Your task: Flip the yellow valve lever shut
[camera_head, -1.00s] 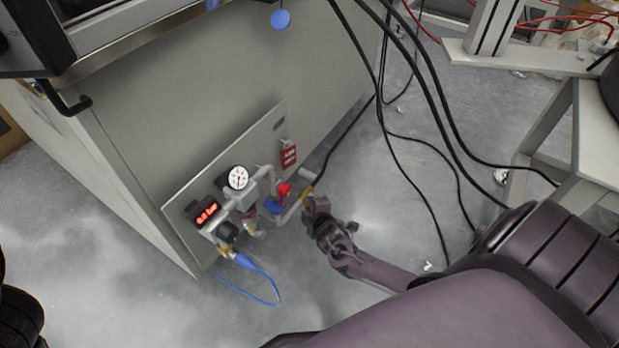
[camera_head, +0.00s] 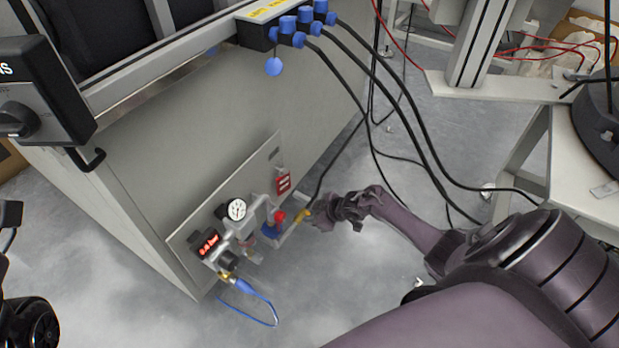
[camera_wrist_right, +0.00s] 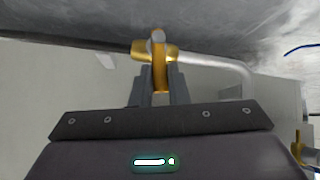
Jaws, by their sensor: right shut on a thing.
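The yellow valve lever (camera_head: 305,215) is at the right end of the pipework low on the grey cabinet. My right gripper (camera_head: 316,222) is at the lever, coming in from the right. In the right wrist view the lever (camera_wrist_right: 160,72) stands upright between the fingers of my right gripper (camera_wrist_right: 160,88), which is shut on it. The valve's brass body (camera_wrist_right: 140,50) sits on a silver pipe behind it. The fingers are too small in the head view to see the grip there. My left gripper does not show; only dark parts appear at the left edge.
Left of the lever are a red knob (camera_head: 280,216), a round gauge (camera_head: 236,209), a red-lit display (camera_head: 208,244) and a blue hose (camera_head: 262,298). A red tag (camera_head: 283,183) hangs above. Black cables (camera_head: 400,110) run down to the floor on the right.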

